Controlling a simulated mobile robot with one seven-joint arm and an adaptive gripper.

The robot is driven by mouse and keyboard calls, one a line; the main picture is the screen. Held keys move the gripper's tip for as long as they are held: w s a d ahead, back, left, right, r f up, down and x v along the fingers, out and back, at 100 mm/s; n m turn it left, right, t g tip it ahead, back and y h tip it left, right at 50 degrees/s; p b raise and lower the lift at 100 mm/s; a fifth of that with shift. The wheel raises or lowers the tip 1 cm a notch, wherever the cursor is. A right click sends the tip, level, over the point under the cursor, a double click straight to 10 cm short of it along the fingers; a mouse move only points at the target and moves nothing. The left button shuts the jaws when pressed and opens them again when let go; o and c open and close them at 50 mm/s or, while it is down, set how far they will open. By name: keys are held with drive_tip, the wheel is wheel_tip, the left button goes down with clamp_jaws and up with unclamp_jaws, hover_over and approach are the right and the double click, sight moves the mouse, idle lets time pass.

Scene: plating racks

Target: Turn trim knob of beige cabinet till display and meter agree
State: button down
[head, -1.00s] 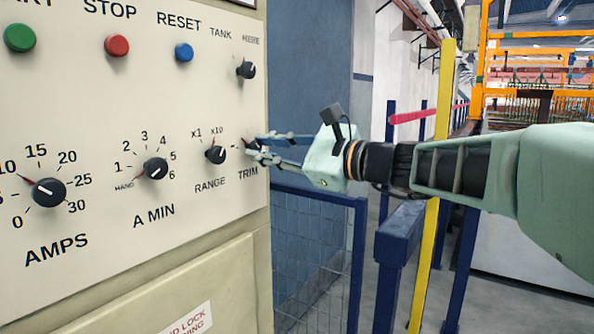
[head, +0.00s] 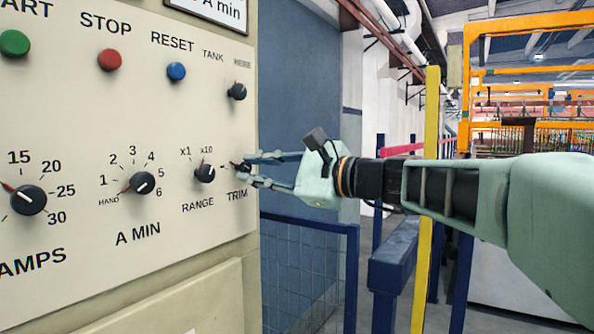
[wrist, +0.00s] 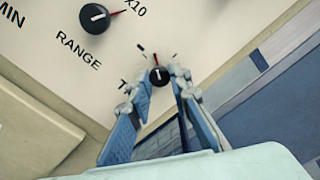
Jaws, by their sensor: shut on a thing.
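The beige cabinet (head: 120,130) fills the left of the head view, its panel carrying labelled knobs and buttons. The small black trim knob (head: 242,166) sits at the panel's right edge, above the word TRIM. My gripper (head: 247,170) reaches in from the right with its fingers around this knob. In the wrist view the trim knob (wrist: 158,75) shows between the fingertips of my gripper (wrist: 159,81), with a red pointer and tick marks above it. The gripper is shut on the knob. A framed "A min" plate (head: 215,8) is cut off at the top. No display reading or meter face is visible.
The black range knob (head: 204,173) is left of the trim knob, and the tank knob (head: 237,91) is above it. A blue mesh fence (head: 305,265) and a yellow post (head: 427,200) stand right of the cabinet, below and behind my arm.

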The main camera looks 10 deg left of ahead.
drive_tip(key=c, duration=1.8)
unclamp_jaws()
drive_tip(key=shift+o, duration=0.2)
drive_tip(key=shift+d, duration=0.1)
drive_tip(key=v, duration=0.7)
drive_tip(key=shift+s+d, duration=0.15)
drive_tip(key=shift+s, duration=0.05)
